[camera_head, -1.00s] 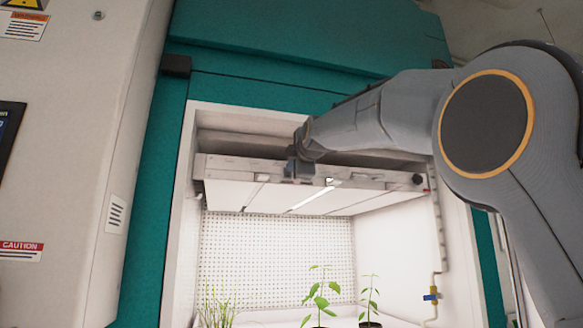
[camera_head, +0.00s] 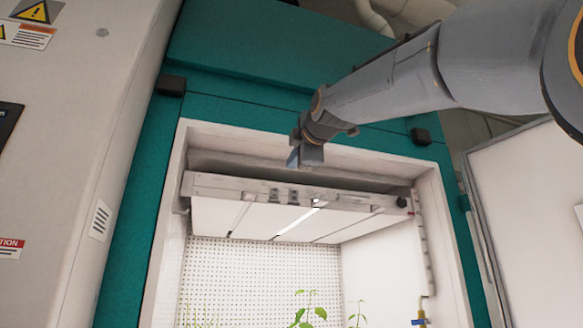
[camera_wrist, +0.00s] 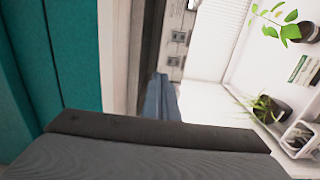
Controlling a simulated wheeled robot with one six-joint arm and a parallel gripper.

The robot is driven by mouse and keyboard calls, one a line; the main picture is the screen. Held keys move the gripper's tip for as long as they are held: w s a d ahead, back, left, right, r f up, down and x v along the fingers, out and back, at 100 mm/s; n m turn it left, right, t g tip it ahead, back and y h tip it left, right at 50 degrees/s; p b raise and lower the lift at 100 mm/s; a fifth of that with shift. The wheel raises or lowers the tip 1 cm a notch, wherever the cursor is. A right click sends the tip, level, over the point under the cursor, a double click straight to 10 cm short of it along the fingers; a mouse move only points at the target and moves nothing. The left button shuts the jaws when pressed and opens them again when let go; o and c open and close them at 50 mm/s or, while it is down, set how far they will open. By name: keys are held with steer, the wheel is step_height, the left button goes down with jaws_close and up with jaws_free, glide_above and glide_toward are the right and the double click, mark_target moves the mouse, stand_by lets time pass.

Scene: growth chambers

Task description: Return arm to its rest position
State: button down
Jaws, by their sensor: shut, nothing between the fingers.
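My gripper (camera_head: 306,156) is shut and empty. In the head view it hangs in front of the top opening of a teal growth chamber (camera_head: 270,60), above and apart from the light panel (camera_head: 262,212). My grey arm reaches in from the upper right. In the wrist view the gripper (camera_wrist: 162,100) shows as a blue-grey shape beside the chamber's frame, with the panel's small latches (camera_wrist: 176,48) beyond it.
The chamber's open door (camera_head: 530,200) stands at the right. A beige cabinet (camera_head: 70,130) stands close at the left. Green plants (camera_head: 308,312) are inside the chamber below the panel, and a potted one (camera_wrist: 266,108) shows in the wrist view.

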stand_by(0.5)
steer(key=w+d+f+m+g+h, duration=0.1)
steer(key=d+f+m+g, duration=0.15)
steer(key=f, duration=1.35)
steer(key=w+d+f+m+g+h, duration=0.1)
steer(key=w+d+f+m+g, duration=0.2)
steer(key=f, duration=1.2)
steer(key=d+f+m+g+h, duration=0.1)
steer(key=d+f+m+g, duration=0.3)
steer(key=f, duration=1.2)
steer(key=s+d+f+m+g, duration=0.1)
steer(key=s+f+m, duration=0.1)
steer(key=s+f, duration=0.35)
steer(key=s+d+f+m+g+h, duration=0.1)
steer(key=s+f+m, duration=0.1)
steer(key=f, duration=0.6)
steer(key=s+f+m+g, duration=0.1)
steer(key=s+f+m, duration=0.15)
steer(key=f, duration=0.45)
steer(key=s+d+f+m+g, duration=0.2)
steer(key=s+f, duration=0.5)
steer(key=s, duration=0.3)
steer(key=s+d+f+m+g, duration=0.2)
steer(key=s+f+m, duration=0.1)
steer(key=s+f, duration=0.5)
steer(key=s, duration=0.3)
steer(key=shift+d+f+g+h, duration=0.15)
steer(key=shift+f+g+h, duration=0.15)
steer(key=shift+g+h, duration=0.1)
